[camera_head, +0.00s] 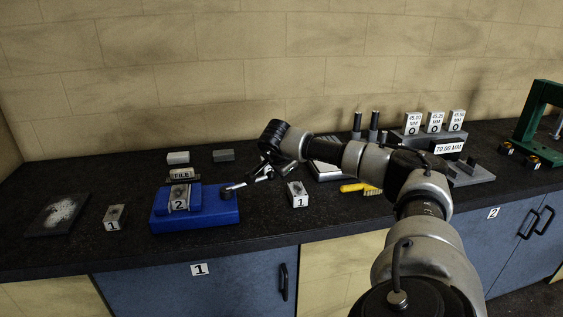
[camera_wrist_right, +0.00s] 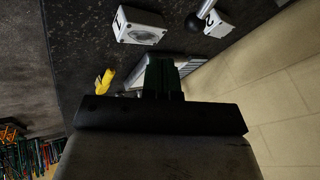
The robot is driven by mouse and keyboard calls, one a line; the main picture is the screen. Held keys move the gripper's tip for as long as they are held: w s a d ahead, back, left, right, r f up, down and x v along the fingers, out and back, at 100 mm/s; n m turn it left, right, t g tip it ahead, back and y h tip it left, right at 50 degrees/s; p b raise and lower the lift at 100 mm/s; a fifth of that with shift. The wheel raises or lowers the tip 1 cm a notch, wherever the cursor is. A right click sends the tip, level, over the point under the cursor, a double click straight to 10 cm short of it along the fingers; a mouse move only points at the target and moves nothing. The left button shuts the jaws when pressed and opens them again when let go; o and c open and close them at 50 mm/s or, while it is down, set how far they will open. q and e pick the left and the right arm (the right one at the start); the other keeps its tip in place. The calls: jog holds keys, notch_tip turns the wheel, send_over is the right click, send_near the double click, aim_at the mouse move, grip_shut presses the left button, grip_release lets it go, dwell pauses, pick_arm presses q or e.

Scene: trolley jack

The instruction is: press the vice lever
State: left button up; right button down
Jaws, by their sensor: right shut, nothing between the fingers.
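The blue vice (camera_head: 225,213) stands on the black bench, left of the middle in the head view. A block labelled 2 (camera_head: 180,198) sits in it. The vice lever has a dark end (camera_head: 228,193) at the vice's right side. In the right wrist view, a metal rod with a dark ball (camera_wrist_right: 193,22), which looks like this lever, is at the top. My right gripper (camera_head: 258,172) is above the bench just right of the vice, partly hidden by its own wrist. Its dark fingers (camera_wrist_right: 162,72) are together and empty, apart from the ball. My left gripper is not in view.
A block labelled 1 (camera_head: 298,194) lies right of the vice, and another (camera_head: 115,217) lies left. A yellow-handled brush (camera_head: 352,187) lies beneath my right arm. A block labelled FILE (camera_head: 181,175) is behind the vice. Gauge blocks (camera_head: 434,122) stand farther right.

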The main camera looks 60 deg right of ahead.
jog(key=v, duration=0.3)
jog(key=shift+s+a+r, duration=0.1)
jog(key=shift+s+r, duration=0.1)
jog(key=shift+s, duration=0.2)
jog(key=shift+a, duration=0.1)
